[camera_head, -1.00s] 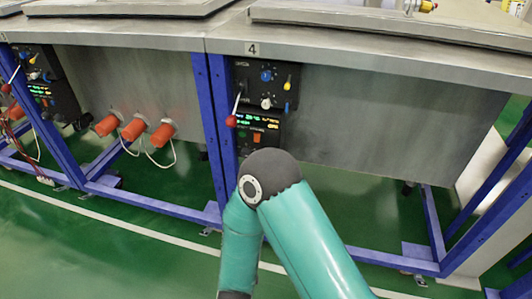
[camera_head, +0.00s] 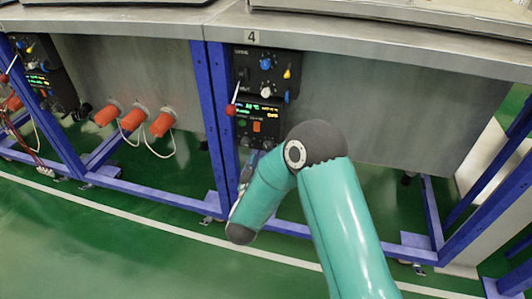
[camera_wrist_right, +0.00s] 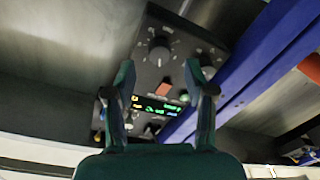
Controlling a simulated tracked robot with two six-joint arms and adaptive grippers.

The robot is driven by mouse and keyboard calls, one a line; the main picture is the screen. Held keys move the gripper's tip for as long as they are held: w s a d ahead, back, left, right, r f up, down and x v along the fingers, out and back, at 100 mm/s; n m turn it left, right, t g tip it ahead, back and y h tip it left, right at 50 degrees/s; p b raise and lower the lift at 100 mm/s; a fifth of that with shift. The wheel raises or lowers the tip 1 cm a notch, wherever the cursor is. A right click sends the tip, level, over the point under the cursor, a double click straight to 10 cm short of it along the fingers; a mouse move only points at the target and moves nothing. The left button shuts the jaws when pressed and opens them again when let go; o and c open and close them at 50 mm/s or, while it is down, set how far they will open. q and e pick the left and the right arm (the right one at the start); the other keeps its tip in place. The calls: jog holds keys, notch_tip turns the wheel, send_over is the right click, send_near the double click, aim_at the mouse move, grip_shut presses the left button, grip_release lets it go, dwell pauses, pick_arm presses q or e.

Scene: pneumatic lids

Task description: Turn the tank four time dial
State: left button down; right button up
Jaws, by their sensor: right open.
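The tank four control panel has an upper box (camera_head: 267,72) and a lower box (camera_head: 262,125) below the "4" label. In the right wrist view the lower box appears turned over, with a black dial (camera_wrist_right: 159,52), a second dial (camera_wrist_right: 205,66), a red switch (camera_wrist_right: 165,88) and a lit display (camera_wrist_right: 155,106). I cannot read which dial sets time. My right gripper (camera_wrist_right: 158,66) is open and empty, its fingers either side of the black dial in that view, apparently short of it. In the head view my right arm mostly hides it. My left gripper is not in view.
A lever with a red ball (camera_head: 231,110) stands out left of the panel. Blue frame legs (camera_head: 217,110) run beside it. Orange plugs (camera_head: 134,117) with white cables hang under the neighbouring tank. The green floor (camera_head: 110,235) in front is clear.

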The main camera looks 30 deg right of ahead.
aim_at(267, 149)
jog(key=shift+x, duration=2)
jog(key=shift+c, duration=0.3)
